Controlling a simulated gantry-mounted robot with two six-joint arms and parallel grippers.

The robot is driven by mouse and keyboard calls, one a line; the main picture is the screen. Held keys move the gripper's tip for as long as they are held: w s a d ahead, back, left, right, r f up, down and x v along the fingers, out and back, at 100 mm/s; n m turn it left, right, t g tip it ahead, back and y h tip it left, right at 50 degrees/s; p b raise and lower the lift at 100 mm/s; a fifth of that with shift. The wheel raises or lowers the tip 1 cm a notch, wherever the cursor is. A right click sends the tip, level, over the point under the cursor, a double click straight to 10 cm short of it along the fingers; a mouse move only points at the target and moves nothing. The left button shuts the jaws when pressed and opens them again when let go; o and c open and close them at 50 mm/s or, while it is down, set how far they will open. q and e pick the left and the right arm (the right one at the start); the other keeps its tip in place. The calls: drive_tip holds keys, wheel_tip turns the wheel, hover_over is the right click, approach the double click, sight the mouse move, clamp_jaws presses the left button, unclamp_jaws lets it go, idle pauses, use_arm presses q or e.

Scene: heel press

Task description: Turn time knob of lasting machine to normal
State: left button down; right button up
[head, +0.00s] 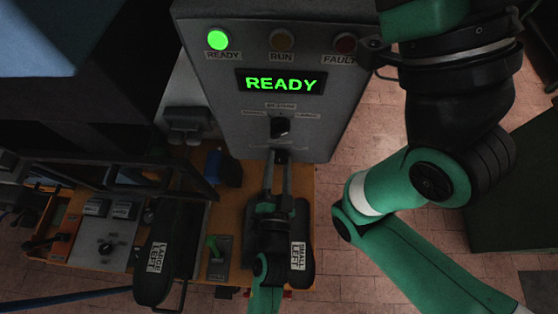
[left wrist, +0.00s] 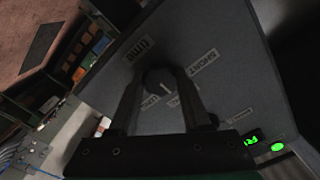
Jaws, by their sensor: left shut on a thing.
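The grey lasting machine (head: 222,112) stands at the top centre of the head view, its display (head: 281,82) reading READY. My left gripper (head: 280,158) reaches up to the lower part of its front panel. In the left wrist view its two fingers are shut on the dark time knob (left wrist: 159,82), one on each side. The knob has a short white mark. A SHORT label (left wrist: 204,64) is readable beside it. Other labels around the knob are tilted or partly hidden, so I cannot tell the exact setting. My right gripper is outside both views.
Above the held knob is a size knob (head: 279,127). The green READY lamp (head: 218,40) is lit; the RUN lamp (head: 283,40) and FAULT lamp (head: 345,43) look dark.

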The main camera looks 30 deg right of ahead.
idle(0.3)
use_arm(q)
drive_tip(key=shift+c, duration=1.8)
unclamp_jaws()
drive_tip(key=v, duration=1.1)
drive_tip(key=shift+s+a+b, duration=0.2)
drive_tip(key=shift+s+b, duration=0.1)
drive_tip(key=shift+b, duration=0.15)
